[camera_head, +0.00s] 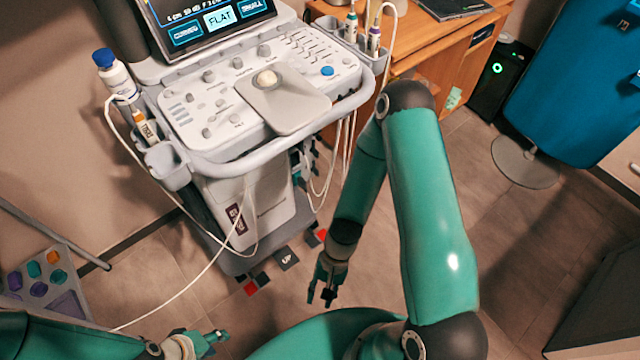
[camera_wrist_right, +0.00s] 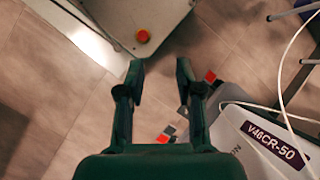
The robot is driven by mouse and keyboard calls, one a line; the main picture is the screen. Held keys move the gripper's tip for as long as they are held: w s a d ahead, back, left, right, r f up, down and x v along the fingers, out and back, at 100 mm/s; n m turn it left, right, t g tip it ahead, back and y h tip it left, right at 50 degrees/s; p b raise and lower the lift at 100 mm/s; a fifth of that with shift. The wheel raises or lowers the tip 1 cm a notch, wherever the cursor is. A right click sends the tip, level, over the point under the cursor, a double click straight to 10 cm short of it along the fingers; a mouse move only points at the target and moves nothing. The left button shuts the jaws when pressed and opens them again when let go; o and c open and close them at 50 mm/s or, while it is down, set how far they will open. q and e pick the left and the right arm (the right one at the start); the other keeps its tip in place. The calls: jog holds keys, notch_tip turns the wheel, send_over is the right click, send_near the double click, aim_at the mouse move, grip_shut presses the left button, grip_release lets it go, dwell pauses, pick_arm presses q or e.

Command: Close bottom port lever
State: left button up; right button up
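The ultrasound machine (camera_head: 262,190) stands at the centre left in the head view. Its right side has dark and teal port parts (camera_head: 303,165) partly behind hanging cables; no lever can be picked out clearly there. My right gripper (camera_head: 328,296) is low over the floor, right of and below the machine's base, touching nothing. In the right wrist view its two fingers (camera_wrist_right: 158,72) are apart with nothing between them, and the machine's white housing (camera_wrist_right: 255,140) with a V46CR-50 label is at the right. My left gripper (camera_head: 217,339) is at the bottom edge; its finger gap is unclear.
White cables (camera_head: 185,290) hang from the machine to the floor. A wooden desk (camera_head: 425,50) stands behind it. A grey case with a red button (camera_wrist_right: 142,36) is ahead of my right gripper. A tray of coloured pieces (camera_head: 45,285) is at the left.

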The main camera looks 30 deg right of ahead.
notch_tip(320, 180, down, 6)
jog(key=w+m+y+b, duration=0.1)
jog(key=m+y+b, duration=0.2)
jog(key=m, duration=0.1)
jog(key=w+f+m+t+y+b, duration=0.4)
jog(key=w+f+m+t+b, duration=0.1)
jog(key=w+m+b, duration=0.25)
jog(key=m+t+h+b, duration=1.1)
jog(key=m+t+b, duration=0.3)
jog(key=m+t, duration=0.15)
send_near(318, 174)
jog(key=shift+n, duration=0.4)
jog(key=w, duration=0.9)
jog(key=shift+a+f, duration=0.1)
jog(key=shift+a, duration=0.25)
pick_arm(q)
notch_tip(318, 174, down, 28)
jog(key=shift+r, duration=0.15)
pick_arm(e)
grip_shut()
